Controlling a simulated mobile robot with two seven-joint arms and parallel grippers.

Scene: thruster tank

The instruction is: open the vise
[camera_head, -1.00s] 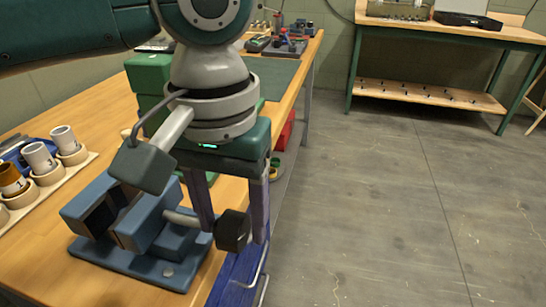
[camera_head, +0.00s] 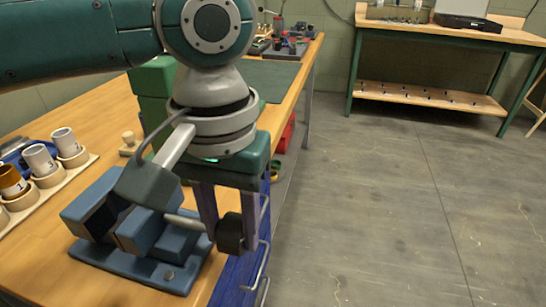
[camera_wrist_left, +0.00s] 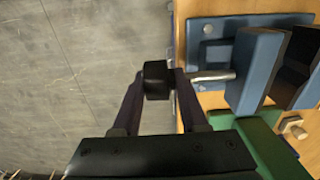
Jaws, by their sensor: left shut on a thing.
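The blue vise (camera_head: 140,232) is on the wooden bench near its front edge, with its jaws apart and a gap between them. Its spindle (camera_head: 185,223) runs out toward the bench edge to a black handle knob (camera_head: 230,234). My left gripper (camera_head: 232,242) points down over the knob, with its fingers on either side of it, shut on it. In the left wrist view the black knob (camera_wrist_left: 158,80) sits between the two fingertips (camera_wrist_left: 160,88), with the spindle (camera_wrist_left: 212,76) leading to the vise (camera_wrist_left: 255,70). My right gripper is not in view.
A rack of numbered cups (camera_head: 48,170) stands at the left of the bench. A green block (camera_head: 152,88) is behind my left wrist. Blue drawers with metal handles (camera_head: 240,278) are under the bench edge. The floor at right is clear.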

